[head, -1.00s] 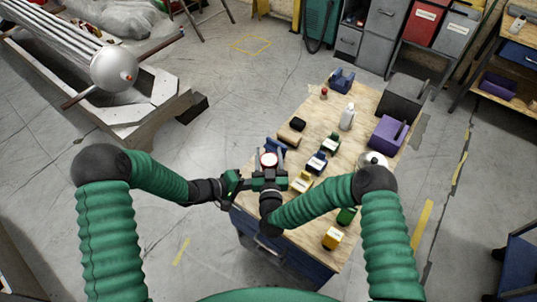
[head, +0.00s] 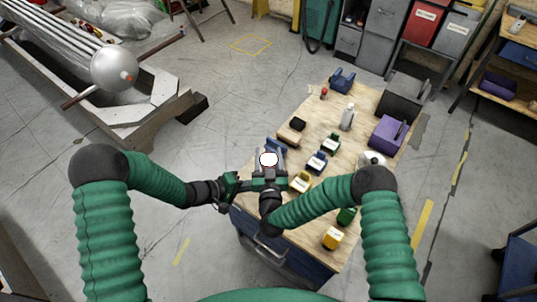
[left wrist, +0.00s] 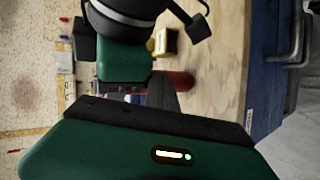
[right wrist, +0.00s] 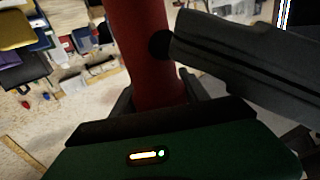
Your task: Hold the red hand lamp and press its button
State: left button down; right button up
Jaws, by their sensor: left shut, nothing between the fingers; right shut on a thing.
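The red hand lamp (right wrist: 140,40) is upright in my right gripper (head: 270,166); its round face (head: 268,159) glows white in the head view. In the right wrist view its red body stands between my right fingers, with a round black button (right wrist: 160,44) on its side. My left gripper (head: 246,184) is shut and empty, left of the lamp. Its dark fingertips (right wrist: 182,42) are at the button and seem to touch it. The left wrist view shows part of the red body (left wrist: 182,80) beyond my left fingers. The lamp's lower end is hidden.
A wooden-topped workbench (head: 300,222) lies under the grippers. Open floor lies to the left.

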jog(key=o, duration=1.6)
pick_arm(q)
jog(key=s+a, duration=0.3)
jog(key=s, duration=0.1)
jog(key=shift+s+a, duration=0.3)
jog(key=shift+s, duration=0.1)
